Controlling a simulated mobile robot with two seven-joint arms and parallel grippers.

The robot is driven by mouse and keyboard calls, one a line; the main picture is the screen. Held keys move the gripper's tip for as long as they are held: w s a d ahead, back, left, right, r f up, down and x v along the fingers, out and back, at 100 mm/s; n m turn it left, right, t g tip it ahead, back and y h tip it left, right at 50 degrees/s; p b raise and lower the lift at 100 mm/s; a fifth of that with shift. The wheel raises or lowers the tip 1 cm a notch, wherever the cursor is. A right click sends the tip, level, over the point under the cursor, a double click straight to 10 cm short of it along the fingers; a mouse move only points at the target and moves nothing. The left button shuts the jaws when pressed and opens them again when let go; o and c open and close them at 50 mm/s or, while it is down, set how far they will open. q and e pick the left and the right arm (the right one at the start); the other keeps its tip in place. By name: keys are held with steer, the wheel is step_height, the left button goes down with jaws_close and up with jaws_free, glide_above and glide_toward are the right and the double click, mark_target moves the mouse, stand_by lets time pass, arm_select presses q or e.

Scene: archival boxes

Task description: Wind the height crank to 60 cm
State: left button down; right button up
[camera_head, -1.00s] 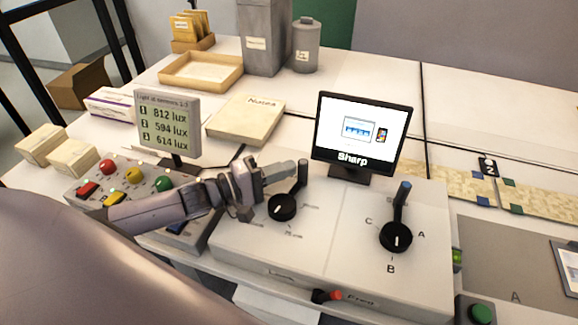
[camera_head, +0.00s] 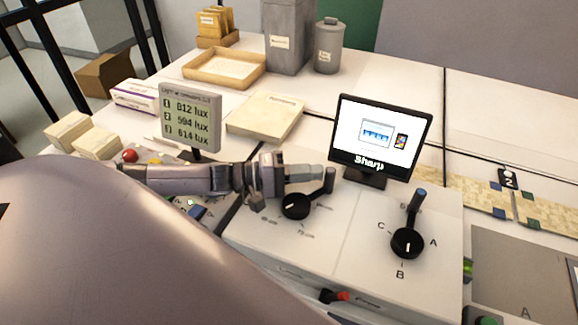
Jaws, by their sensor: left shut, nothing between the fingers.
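The height crank is a black round dial (camera_head: 295,207) on the left half of the pale control box, with a dark upright handle (camera_head: 329,181) at its upper right. Printed marks surround it; the lower one seems to read 75 cm, the others are too small to read. My left gripper (camera_head: 314,173) comes in from the left above the dial, lying almost level. It is shut and empty, its tips at the left side of the handle; I cannot tell whether they touch. My right gripper is not in view.
A second dial (camera_head: 407,243) marked A, B and C stands to the right. Behind are a monitor (camera_head: 381,135) reading Sharp and a lux display (camera_head: 189,117). A red-tipped lever (camera_head: 342,296) is on the box front. My arm hides most coloured buttons at left.

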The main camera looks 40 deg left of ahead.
arm_select(q)
steer(key=shift+w+d+r, duration=0.2)
steer(key=shift+w+r, duration=0.05)
steer(key=shift+w, duration=0.05)
steer(key=shift+w+d+f, duration=0.2)
steer(key=shift+s, duration=0.15)
steer(key=shift+a, duration=0.1)
steer(key=shift+s+a+f, duration=0.1)
steer(key=shift+s+a, duration=0.05)
steer(key=shift+s, duration=0.05)
steer(key=shift+v, duration=3.3)
